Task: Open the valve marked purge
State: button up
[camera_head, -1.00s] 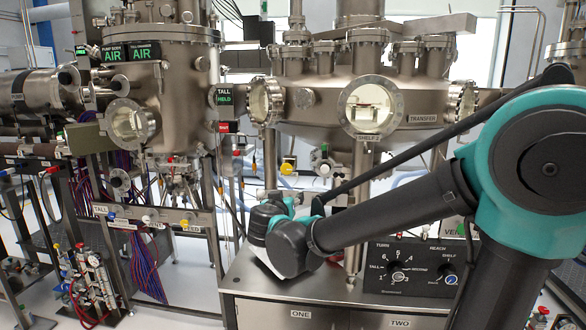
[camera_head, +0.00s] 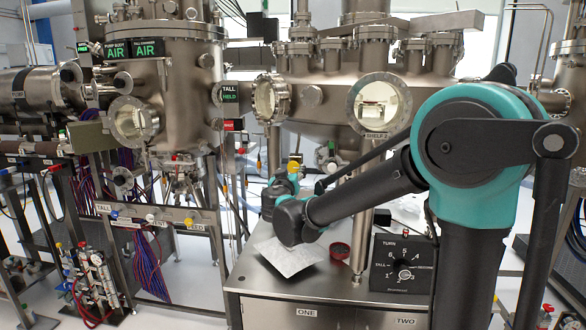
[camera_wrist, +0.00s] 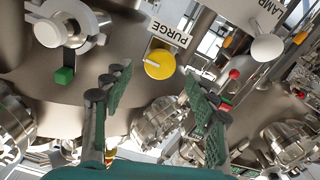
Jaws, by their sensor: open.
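In the wrist view, a round yellow knob (camera_wrist: 159,64) with a pale bar across it sits on the metal chamber wall, just below a white label reading PURGE (camera_wrist: 168,33). My gripper (camera_wrist: 158,88) is open, with one green-padded finger on each side of the picture. The knob shows beyond the gap between the fingertips, apart from both fingers, and nothing is held. In the head view, a small yellow knob (camera_head: 293,167) shows just above my wrist; its label is too small to read. My fingers are hidden there behind my arm.
A white knob (camera_wrist: 267,47) beside a LAMP label and a red knob (camera_wrist: 234,74) are to the right in the wrist view. In the head view, a silver sheet (camera_head: 290,258) and red ring (camera_head: 340,250) lie on the cabinet.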

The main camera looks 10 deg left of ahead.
aim_at(293, 167)
jog(key=shift+w+d, duration=0.1)
jog(key=shift+w, duration=2.55)
jog(key=shift+c, duration=0.4)
jog(key=c, duration=1.1)
